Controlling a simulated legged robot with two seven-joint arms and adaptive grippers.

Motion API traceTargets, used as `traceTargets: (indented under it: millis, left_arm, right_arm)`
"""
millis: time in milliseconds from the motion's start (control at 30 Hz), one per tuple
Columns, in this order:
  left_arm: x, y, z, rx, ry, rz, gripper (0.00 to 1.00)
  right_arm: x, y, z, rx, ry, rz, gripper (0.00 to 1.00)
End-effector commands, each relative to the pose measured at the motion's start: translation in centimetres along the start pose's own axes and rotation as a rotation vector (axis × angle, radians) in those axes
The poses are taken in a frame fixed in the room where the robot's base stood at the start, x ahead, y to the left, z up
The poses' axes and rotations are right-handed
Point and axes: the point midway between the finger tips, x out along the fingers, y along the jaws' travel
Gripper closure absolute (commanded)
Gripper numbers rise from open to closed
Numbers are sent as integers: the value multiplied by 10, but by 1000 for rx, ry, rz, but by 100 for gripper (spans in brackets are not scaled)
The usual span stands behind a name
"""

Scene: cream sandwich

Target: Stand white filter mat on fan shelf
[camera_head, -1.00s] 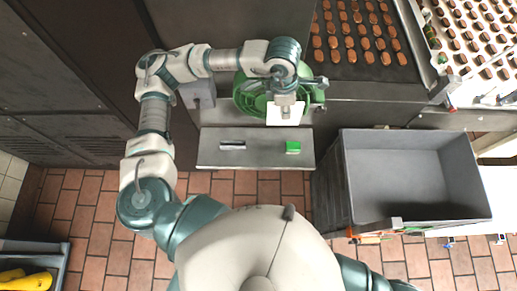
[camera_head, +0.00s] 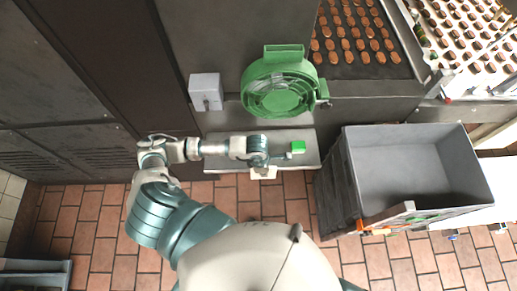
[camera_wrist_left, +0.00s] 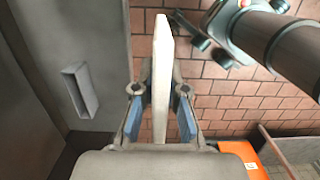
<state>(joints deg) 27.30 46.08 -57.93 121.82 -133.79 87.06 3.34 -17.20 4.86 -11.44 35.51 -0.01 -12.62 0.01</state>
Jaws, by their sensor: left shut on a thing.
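The white filter mat (camera_head: 264,173) is in my left gripper (camera_head: 263,163), at the front edge of the grey fan shelf (camera_head: 222,160) in the head view. In the left wrist view the mat (camera_wrist_left: 160,75) is seen edge-on, upright between the two fingers of my left gripper (camera_wrist_left: 160,100), which are shut on it. The shelf (camera_wrist_left: 110,55) lies to the left there, with a raised slot-like piece (camera_wrist_left: 81,91) on it. The green fan (camera_head: 279,90) is behind the shelf in the head view. My right gripper is not in view.
A grey box (camera_head: 206,91) is left of the fan. A large grey crate (camera_head: 349,190) stands to the right. Tiled floor is open in front of the shelf.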

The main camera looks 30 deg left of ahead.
Motion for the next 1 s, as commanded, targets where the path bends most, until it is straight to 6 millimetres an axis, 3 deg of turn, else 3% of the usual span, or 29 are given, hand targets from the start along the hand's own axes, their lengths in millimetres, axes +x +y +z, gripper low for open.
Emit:
traceTargets:
  millis: [33,200,400,667,833,1000]
  left_arm:
    - [3,17,-4,-6,2,6,100]
    - [7,65,-15,-6,1,4,100]
    - [9,103,-24,-2,0,1,100]
    - [9,124,-29,-2,-1,2,100]
    - [42,123,-32,0,-1,-4,100]
    - [44,124,-33,0,-1,-1,100]
  right_arm:
    - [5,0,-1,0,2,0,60]
    - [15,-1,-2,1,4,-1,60]
    - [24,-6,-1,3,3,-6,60]
    - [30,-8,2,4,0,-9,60]
    - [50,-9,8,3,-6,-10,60]
    - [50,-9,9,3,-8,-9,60]
